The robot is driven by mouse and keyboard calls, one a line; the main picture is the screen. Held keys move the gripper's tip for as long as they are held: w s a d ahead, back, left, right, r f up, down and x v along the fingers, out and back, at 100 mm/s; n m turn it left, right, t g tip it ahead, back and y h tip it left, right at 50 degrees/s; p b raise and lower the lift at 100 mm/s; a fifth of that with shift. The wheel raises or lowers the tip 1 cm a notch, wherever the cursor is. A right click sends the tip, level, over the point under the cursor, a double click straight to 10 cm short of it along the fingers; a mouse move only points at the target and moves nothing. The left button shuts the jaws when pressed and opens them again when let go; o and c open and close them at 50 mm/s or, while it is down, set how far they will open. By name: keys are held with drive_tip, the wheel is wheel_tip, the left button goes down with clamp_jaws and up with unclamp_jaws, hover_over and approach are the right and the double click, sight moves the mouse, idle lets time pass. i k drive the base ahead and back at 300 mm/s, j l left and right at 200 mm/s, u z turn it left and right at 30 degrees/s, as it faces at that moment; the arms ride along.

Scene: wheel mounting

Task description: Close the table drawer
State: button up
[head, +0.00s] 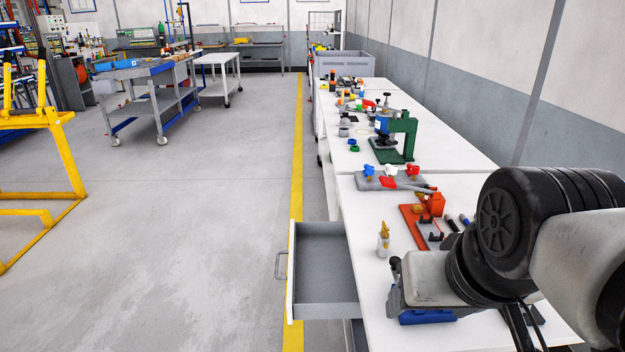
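The table drawer (325,285) is pulled well out from the left side of the near white table and looks empty inside. Its white front panel (291,285) faces left and carries a grey handle (279,265). My gripper (393,288) is over the tabletop, to the right of the drawer and apart from its front panel and handle. The fingers are small and partly merged with the gripper body in this view, so I cannot tell whether they are open or shut.
The white tabletop (352,210) holds a small bottle (384,240), a red fixture (412,215), a grey block with coloured knobs (375,182) and a green press (405,135). A blue item (425,317) lies below my gripper. Open floor (200,240) lies left of the drawer.

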sight(320, 277)
drive_tip(key=j+z, duration=0.1)
drive_tip(key=j, duration=0.6)
drive_tip(key=k+j+z, duration=0.15)
drive_tip(key=j, duration=0.5)
drive_tip(key=j+z, duration=0.1)
drive_tip(key=j, duration=0.55)
drive_tip(key=i+j+u, duration=0.2)
drive_tip(key=i, duration=0.2)
drive_tip(key=i+u, duration=0.2)
drive_tip(key=i, duration=0.15)
